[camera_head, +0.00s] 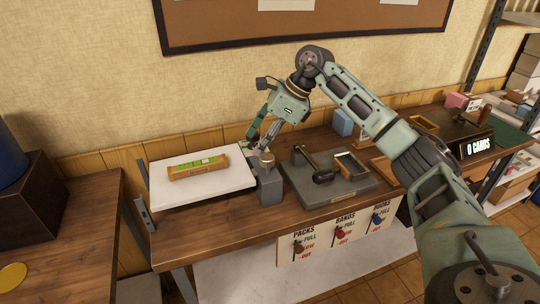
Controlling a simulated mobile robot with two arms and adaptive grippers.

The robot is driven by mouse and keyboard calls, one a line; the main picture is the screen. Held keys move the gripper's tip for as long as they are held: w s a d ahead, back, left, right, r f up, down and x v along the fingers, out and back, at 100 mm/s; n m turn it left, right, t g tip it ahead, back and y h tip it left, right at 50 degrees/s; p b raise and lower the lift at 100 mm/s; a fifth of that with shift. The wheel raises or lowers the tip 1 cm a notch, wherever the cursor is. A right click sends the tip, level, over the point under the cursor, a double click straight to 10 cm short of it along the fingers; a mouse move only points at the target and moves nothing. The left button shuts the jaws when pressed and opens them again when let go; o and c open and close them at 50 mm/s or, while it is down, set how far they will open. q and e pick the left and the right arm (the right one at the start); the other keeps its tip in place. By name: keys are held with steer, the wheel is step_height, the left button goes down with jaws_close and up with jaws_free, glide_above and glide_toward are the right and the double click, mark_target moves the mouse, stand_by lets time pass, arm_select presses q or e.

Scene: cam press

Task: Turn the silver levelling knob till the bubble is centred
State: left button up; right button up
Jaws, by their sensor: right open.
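The silver levelling knob (267,158) sits on top of a grey block (269,186) at the right edge of a white plate (170,193). A wooden spirit level (186,175) with a green vial lies on the plate, to the left of the knob. The bubble is too small to place exactly in the vial. My right gripper (259,150) is open, pointing down just behind and above the knob. I cannot tell whether a finger touches the knob. My left gripper is not in view.
A grey press base with a black-handled lever (323,177) stands right of the knob. A blue box (343,121) and a "0 CARDS" sign (477,146) stand further right. Labelled switches hang below the front edge. A separate table (70,240) is at left, past a gap.

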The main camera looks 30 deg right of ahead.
mark_target(268, 158)
steer(key=s+d+g+h, duration=0.1)
steer(key=s+d, duration=0.1)
steer(key=d, duration=0.3)
steer(key=p+x, duration=0.2)
steer(key=x, duration=0.5)
steer(key=shift+w+a+r, duration=0.1)
steer(key=shift+w, duration=0.05)
steer(key=c, duration=1)
steer(key=shift+c, duration=0.2)
